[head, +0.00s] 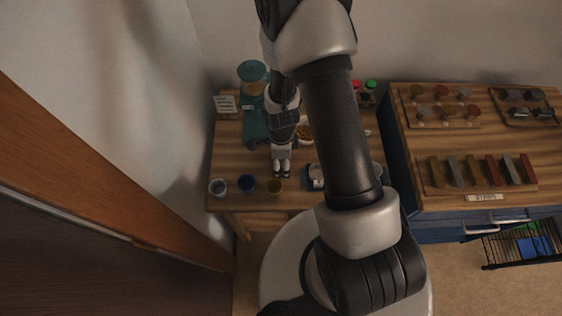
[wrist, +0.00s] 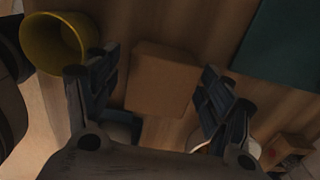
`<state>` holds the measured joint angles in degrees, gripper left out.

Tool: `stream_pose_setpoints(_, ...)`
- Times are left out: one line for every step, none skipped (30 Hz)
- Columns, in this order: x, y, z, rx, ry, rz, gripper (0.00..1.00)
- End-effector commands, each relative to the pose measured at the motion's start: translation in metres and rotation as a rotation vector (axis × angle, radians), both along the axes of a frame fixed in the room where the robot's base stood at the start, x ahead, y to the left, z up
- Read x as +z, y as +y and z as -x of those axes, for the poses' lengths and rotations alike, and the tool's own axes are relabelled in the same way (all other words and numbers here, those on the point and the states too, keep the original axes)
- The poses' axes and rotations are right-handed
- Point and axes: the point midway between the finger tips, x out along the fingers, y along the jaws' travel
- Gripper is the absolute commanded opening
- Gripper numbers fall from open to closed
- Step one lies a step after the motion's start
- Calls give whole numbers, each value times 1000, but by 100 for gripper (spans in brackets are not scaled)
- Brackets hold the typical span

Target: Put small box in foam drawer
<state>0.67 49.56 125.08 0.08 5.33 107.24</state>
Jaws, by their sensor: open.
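In the wrist view, a small plain brown box (wrist: 162,82) rests on the wooden table between the two spread fingers of my gripper (wrist: 157,66). The fingers are open, one on each side of the box, with a visible gap to it. In the head view my gripper (head: 281,172) points down over the left table (head: 228,150), and the box is hidden or too small to make out there. A blue cabinet (head: 450,230) with a drawer handle stands at the right. I cannot tell which drawer is the foam one, and no open drawer shows.
A teal machine (head: 255,120) stands behind. A wire basket (head: 515,246) is at lower right.

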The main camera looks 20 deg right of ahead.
Motion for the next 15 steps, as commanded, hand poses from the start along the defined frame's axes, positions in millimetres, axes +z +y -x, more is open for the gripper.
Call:
stream_pose_setpoints(1, 0, 0, 0, -1, 0, 74)
stream_pose_setpoints(1, 0, 0, 0, 0, 0, 74)
stream_pose_setpoints(1, 0, 0, 0, 0, 0, 73)
stream_pose_setpoints(1, 0, 0, 0, 0, 0, 71)
stream_pose_setpoints(1, 0, 0, 0, 0, 0, 69)
stream_pose_setpoints(1, 0, 0, 0, 0, 0, 66)
stream_pose_setpoints(1, 0, 0, 0, 0, 0, 64)
stream_pose_setpoints(1, 0, 0, 0, 0, 0, 62)
stream_pose_setpoints(1, 0, 0, 0, 0, 0, 60)
stream_pose_setpoints(1, 0, 0, 0, 0, 0, 57)
stream_pose_setpoints(1, 0, 0, 0, 0, 0, 56)
stream_pose_setpoints(1, 0, 0, 0, 0, 0, 53)
stream_pose_setpoints(1, 0, 0, 0, 0, 0, 51)
stream_pose_setpoints(1, 0, 0, 0, 0, 0, 49)
stream_pose_setpoints(1, 0, 0, 0, 0, 0, 46)
